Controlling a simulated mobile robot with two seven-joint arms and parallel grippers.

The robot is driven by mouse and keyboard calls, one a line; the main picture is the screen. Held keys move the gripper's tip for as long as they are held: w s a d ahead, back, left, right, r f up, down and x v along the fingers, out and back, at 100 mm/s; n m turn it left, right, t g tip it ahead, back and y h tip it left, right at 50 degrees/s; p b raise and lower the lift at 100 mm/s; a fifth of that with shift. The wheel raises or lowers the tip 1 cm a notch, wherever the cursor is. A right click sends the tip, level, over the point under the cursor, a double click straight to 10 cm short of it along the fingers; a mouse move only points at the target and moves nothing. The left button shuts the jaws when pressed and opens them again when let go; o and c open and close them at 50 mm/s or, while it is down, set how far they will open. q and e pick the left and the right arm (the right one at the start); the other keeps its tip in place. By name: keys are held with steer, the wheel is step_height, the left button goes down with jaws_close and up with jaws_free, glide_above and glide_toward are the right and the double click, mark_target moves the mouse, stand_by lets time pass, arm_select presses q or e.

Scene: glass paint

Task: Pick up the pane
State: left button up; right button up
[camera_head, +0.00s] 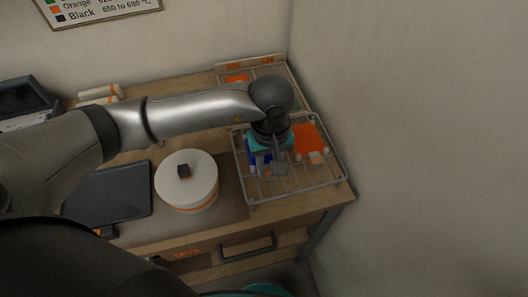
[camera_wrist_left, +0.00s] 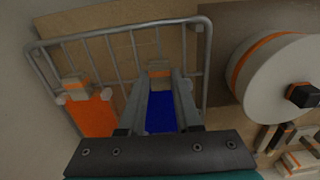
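A blue pane (camera_head: 253,163) lies at the left part of the wire rack (camera_head: 330,203). My left gripper (camera_head: 279,167) points down over it and covers much of it in the head view. In the left wrist view, the blue pane (camera_wrist_left: 161,113) shows between the two fingers of my left gripper (camera_wrist_left: 159,73), which stand apart. I cannot tell whether the fingers touch it. A tan and orange block (camera_wrist_left: 158,67) sits by the pane's end, between the fingertips. An orange pane (camera_head: 309,139) lies on the rack to the right. My right gripper is not in view.
A round white pot (camera_head: 187,191) with a dark knob stands left of the rack. A dark flat board (camera_head: 110,193) lies further left. Walls close in behind and right of the table. White rolls (camera_head: 99,94) lie at the back left.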

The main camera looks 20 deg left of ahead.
arm_select(q)
jaws_close()
steer(key=shift+r, duration=0.1)
step_height(320, 180, up, 23)
steer(key=p, duration=0.1)
stand_by(0.9)
